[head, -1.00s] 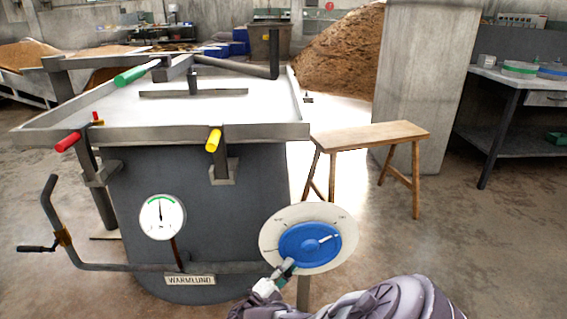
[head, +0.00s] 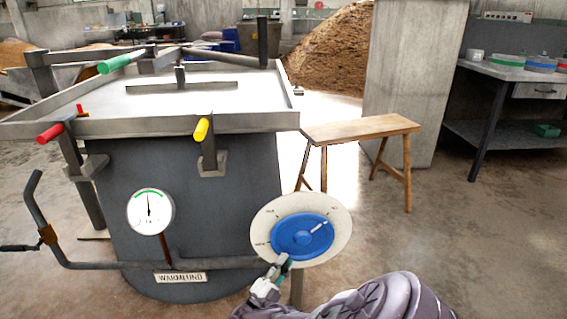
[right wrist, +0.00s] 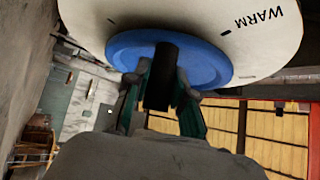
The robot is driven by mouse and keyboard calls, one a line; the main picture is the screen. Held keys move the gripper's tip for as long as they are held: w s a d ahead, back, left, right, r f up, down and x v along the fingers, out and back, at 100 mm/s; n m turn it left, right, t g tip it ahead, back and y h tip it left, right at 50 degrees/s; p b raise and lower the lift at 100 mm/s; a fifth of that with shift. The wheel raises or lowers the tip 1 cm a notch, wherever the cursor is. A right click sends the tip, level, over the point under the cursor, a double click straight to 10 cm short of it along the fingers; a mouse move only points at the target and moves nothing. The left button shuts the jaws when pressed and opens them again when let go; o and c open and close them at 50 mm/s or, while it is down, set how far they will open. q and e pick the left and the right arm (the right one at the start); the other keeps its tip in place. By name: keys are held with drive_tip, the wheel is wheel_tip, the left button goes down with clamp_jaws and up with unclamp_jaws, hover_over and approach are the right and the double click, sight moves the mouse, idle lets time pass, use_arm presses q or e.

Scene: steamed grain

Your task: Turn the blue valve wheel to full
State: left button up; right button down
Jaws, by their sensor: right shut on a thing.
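The blue valve wheel (head: 290,240) sits on a round pale dial plate (head: 342,240) at the lower middle of the head view. A light pointer line on the wheel points to the upper right. The plate has several small marks and labels; in the right wrist view I read WARM on the plate (right wrist: 225,18). My right gripper (head: 284,264) is at the wheel's lower left edge. In the right wrist view its fingers (right wrist: 160,95) are shut around the wheel's dark handle (right wrist: 162,75), in front of the blue wheel (right wrist: 205,65). My left gripper is not in view.
A grey vat (head: 220,240) with a white gauge (head: 140,222) stands left of the wheel, with a bent crank pipe (head: 110,265) before it. Red (head: 50,133), green (head: 115,64) and yellow (head: 201,130) handles stick out above. A wooden bench (head: 360,129) stands behind right.

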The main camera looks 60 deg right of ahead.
drive_tip(key=shift+s+f, duration=0.1)
drive_tip(key=shift+f, duration=0.05)
drive_tip(key=c, duration=1)
unclamp_jaws()
